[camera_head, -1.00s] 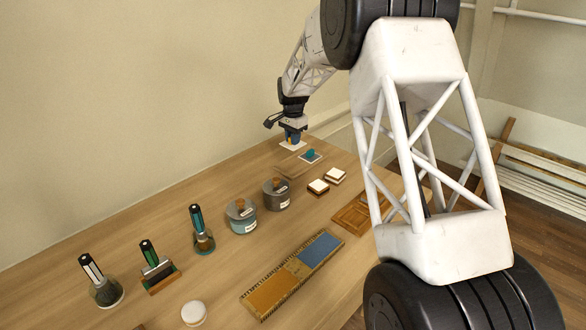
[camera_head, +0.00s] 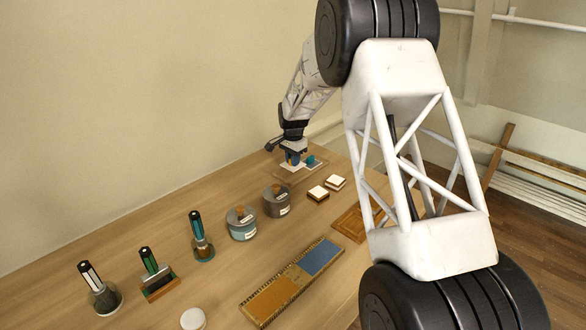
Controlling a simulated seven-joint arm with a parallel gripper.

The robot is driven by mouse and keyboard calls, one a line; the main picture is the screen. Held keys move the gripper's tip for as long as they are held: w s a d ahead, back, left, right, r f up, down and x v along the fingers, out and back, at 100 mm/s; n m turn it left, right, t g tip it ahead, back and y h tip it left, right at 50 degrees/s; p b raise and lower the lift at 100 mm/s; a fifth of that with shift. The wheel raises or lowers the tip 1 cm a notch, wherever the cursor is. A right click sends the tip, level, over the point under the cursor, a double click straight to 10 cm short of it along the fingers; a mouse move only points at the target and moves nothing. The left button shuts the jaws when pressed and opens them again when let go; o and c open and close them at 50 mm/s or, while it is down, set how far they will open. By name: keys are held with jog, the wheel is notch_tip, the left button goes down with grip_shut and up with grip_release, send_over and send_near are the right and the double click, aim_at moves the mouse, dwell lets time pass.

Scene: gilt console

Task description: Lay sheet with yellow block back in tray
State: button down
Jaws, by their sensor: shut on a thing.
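My gripper (camera_head: 292,157) is at the far end of the wooden table, pointing down. It is shut on the small yellow block (camera_head: 289,155), which is mostly hidden between the blue fingers. The white sheet (camera_head: 290,165) is under the block, over the left part of the shallow wooden tray (camera_head: 298,179). I cannot tell whether the sheet touches the tray floor. A second sheet with a teal block (camera_head: 310,160) lies in the tray just right of my gripper.
Two white-topped blocks (camera_head: 318,193) and two lidded jars (camera_head: 277,201) stand nearer than the tray. Several brushes or stamps stand at the left (camera_head: 202,236). A long orange and blue panel (camera_head: 293,283) lies in front. The wall is close behind my gripper.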

aim_at(293, 174)
jog(key=shift+f, duration=1.9)
jog(key=shift+f, duration=0.15)
jog(key=c, duration=1.1)
grip_release()
notch_tip(293, 174, up, 12)
jog(key=shift+r, duration=0.2)
